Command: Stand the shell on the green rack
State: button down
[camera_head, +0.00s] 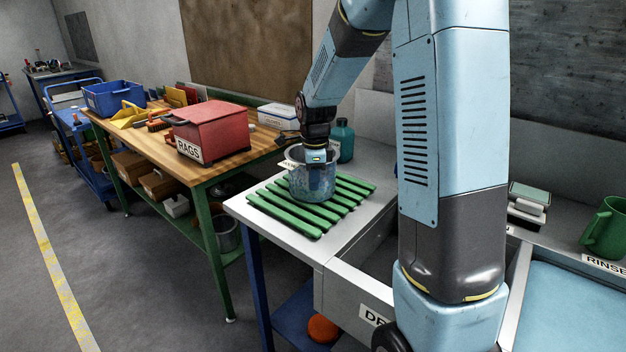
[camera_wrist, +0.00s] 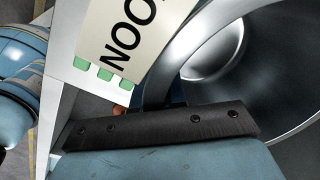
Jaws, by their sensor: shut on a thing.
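The shell (camera_head: 313,184) is a round blue-grey metal vessel, apparently upright, over the middle of the green slatted rack (camera_head: 270,216). Its base seems to meet the slats, but I cannot tell whether it touches or hangs just above. My gripper (camera_head: 316,158) comes down at its rim and is shut on it. In the wrist view the shell (camera_wrist: 208,22) shows as a curved rim and shiny grey inside, behind a dark finger bar (camera_wrist: 160,128). A few green slat ends (camera_wrist: 105,74) show there. The jaw contact is partly hidden.
A pale sign (camera_head: 288,164) stands just behind the shell; in the wrist view it (camera_wrist: 115,20) reads "NOO", cut off. A teal bottle (camera_head: 343,141) is behind right. A red RAGS box (camera_head: 211,131) stands on the wooden bench at left. An open drawer (camera_head: 362,285) is in front.

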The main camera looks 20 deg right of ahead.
jog(key=c, duration=1.2)
grip_release()
jog(key=r, duration=1.1)
jog(key=shift+s+r, duration=0.15)
jog(key=shift+s, duration=0.2)
jog(key=shift+s+r, duration=0.15)
jog(key=shift+r, duration=0.35)
jog(key=shift+s+d+r+n+t, duration=0.2)
jog(key=shift+s+r+n+t, duration=0.65)
jog(key=shift+s+n, duration=3.15)
jog(key=shift+s+d+r+n+t, duration=0.25)
jog(key=shift+s+r+n+t, duration=0.55)
jog(key=shift+s+n, duration=3.15)
jog(key=shift+s+d+r+n+t, duration=0.2)
jog(key=shift+s+r+n+t, duration=1.3)
jog(key=shift+s, duration=4.3)
